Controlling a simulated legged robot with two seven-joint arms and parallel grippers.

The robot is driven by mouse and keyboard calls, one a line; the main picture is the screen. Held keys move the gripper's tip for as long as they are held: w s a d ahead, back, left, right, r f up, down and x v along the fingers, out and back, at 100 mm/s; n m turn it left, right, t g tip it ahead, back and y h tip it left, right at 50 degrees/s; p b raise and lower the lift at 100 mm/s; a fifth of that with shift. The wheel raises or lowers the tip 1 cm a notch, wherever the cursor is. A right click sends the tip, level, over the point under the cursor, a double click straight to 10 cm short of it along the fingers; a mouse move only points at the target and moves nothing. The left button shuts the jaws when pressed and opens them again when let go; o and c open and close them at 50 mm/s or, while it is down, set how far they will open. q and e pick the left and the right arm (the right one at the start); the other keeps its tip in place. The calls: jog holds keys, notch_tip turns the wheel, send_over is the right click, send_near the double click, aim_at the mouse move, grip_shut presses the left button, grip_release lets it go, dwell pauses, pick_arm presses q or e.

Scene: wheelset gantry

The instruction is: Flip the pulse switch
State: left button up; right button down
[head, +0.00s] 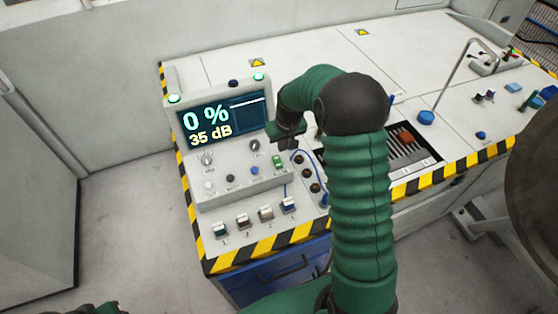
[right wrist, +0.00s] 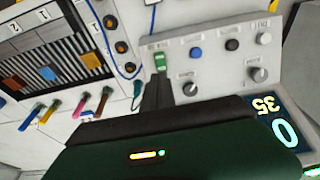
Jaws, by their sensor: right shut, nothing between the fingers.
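A green rocker switch (head: 278,161), which I take to be the pulse switch, sits on the sloped face of the grey control box (head: 235,190), below and right of the display. In the right wrist view the green switch (right wrist: 160,62) is just beyond my fingertips. My right gripper (head: 291,141) is shut and empty, close to the switch; its closed fingers also show in the right wrist view (right wrist: 157,88). I cannot tell whether they touch the switch. The display (head: 222,118) reads 0 % and 35 dB. My left gripper is not clearly seen.
Knobs and buttons, such as a blue button (head: 255,170), share the box face. A row of numbered toggle switches (head: 243,220) stands in front. Round sockets with a blue cable (head: 302,159) and a slotted tray (head: 405,148) lie to the right.

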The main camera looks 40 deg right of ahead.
aim_at(278, 164)
jog(key=p+x, duration=0.1)
jog(key=x, duration=1.1)
jog(key=shift+p, duration=0.35)
